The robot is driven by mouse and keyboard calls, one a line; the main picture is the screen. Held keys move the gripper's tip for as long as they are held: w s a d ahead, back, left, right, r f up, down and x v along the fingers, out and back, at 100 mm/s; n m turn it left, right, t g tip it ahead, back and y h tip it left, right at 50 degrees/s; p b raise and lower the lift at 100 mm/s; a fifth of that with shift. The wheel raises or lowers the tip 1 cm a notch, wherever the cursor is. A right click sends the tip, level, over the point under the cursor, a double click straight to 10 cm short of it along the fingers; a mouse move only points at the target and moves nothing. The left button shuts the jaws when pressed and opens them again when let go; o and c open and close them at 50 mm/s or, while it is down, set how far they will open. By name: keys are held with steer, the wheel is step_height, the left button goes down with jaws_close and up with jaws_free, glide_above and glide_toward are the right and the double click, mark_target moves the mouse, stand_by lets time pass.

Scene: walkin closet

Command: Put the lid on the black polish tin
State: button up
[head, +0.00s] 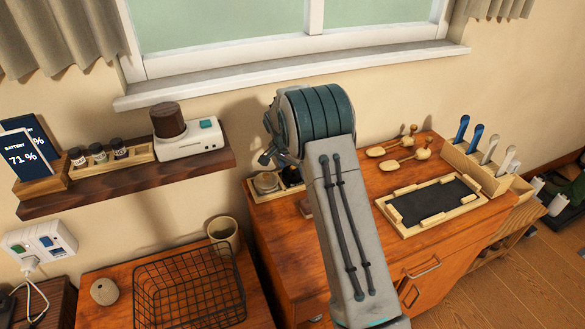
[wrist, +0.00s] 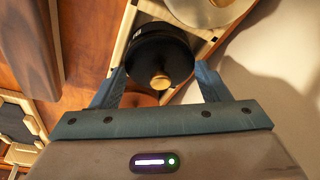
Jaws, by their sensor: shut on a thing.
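In the wrist view, my gripper (wrist: 161,75) has its two blue-grey fingers on either side of a round black piece with a pale knob, the lid (wrist: 158,48). The gripper is shut on it. The lid is over or in a pale wooden tray (wrist: 118,45); I cannot tell whether it touches anything below. The black polish tin cannot be told apart beneath it. An orange-brown round thing shows partly between the fingers, below the lid. In the head view, my arm hides most of the gripper and lid; the tray (head: 257,198) shows at the dresser's left.
A silvery round tin (wrist: 215,8) is beside the lid in the tray; a greyish tin (head: 266,182) shows there in the head view. Right of my arm lie a framed dark mat (head: 435,200) and wooden shoe trees (head: 390,165). A wire basket (head: 190,290) stands lower left.

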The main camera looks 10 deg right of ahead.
stand_by(0.3)
steer(key=o, duration=1.1)
steer(key=shift+o, duration=0.2)
steer(key=shift+r, duration=0.1)
steer(key=shift+r+p, duration=1.5)
steer(key=shift+r, duration=1.95)
jaws_close()
